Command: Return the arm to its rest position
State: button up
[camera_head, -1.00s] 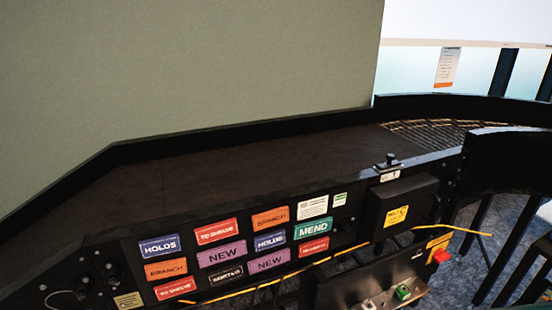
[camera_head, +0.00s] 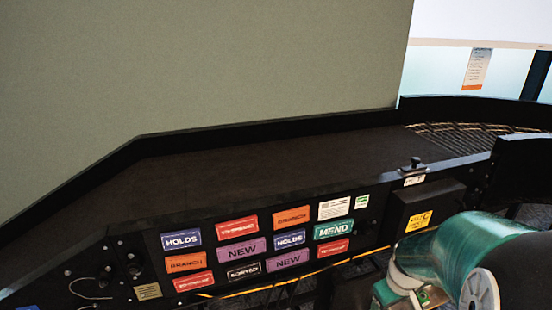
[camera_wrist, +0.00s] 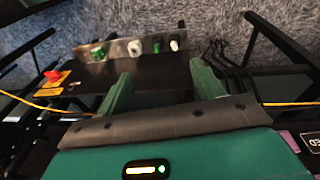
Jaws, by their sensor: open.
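My gripper (camera_wrist: 163,85) shows in the wrist view with its two green fingers spread apart and nothing between them. Beyond the fingers is a dark control box (camera_wrist: 150,68) with green and white knobs; I cannot tell how close they are. My teal arm (camera_head: 450,255) is folded at the lower right of the head view, in front of the sorter's side panel. The gripper's fingers cannot be made out in that view.
The black conveyor bed (camera_head: 270,165) is empty. Coloured labels (camera_head: 238,250) cover its side panel. A red button (camera_wrist: 53,75) sits left of the control box. A yellow cable (camera_wrist: 285,103) and black legs (camera_wrist: 285,40) are near my gripper. Grey carpet (camera_wrist: 120,22) lies below.

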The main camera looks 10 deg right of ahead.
jog(key=s+a+r+t, duration=0.2)
jog(key=a+r, duration=0.7)
jog(key=a, duration=0.1)
jog(key=s+a+r+m+t+y, duration=0.1)
jog(key=s+a+r, duration=0.2)
jog(key=a+r, duration=0.5)
jog(key=a, duration=0.3)
jog(key=shift+s+r+m+t, duration=0.2)
jog(key=shift+r+m+t, duration=0.1)
jog(key=shift+r+t, duration=0.1)
